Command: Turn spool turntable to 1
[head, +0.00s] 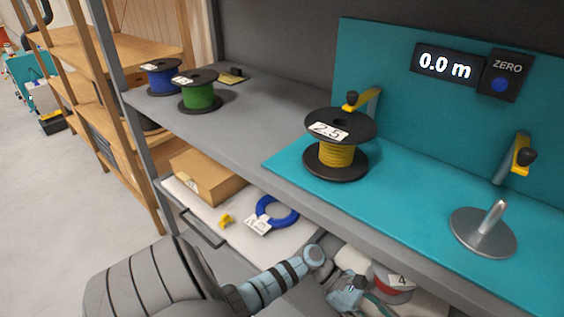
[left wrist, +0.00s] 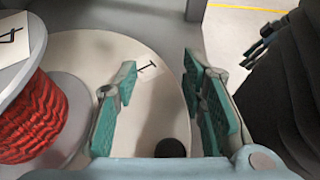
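The turntable (left wrist: 165,55) is a pale round disc in the left wrist view, with a small mark (left wrist: 147,68) on it that looks like a tilted 1. A red spool (left wrist: 38,118) labelled 4 stands at its left side; in the head view the spool's label (head: 397,281) shows below the shelf. A dark round knob or peg (left wrist: 171,148) shows low between my fingers; I cannot tell whether they touch it. My left gripper (left wrist: 160,80) is open over the disc, fingers apart. In the head view it (head: 345,288) is under the shelf edge, partly hidden. My right gripper is not in view.
The shelf (head: 240,125) above carries blue (head: 162,78) and green (head: 199,95) spools and a yellow spool (head: 336,155) labelled 2.5. A metal spindle (head: 483,232) stands at right; the display (head: 445,67) reads 0.0 m. An open drawer (head: 235,240) is left of my gripper.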

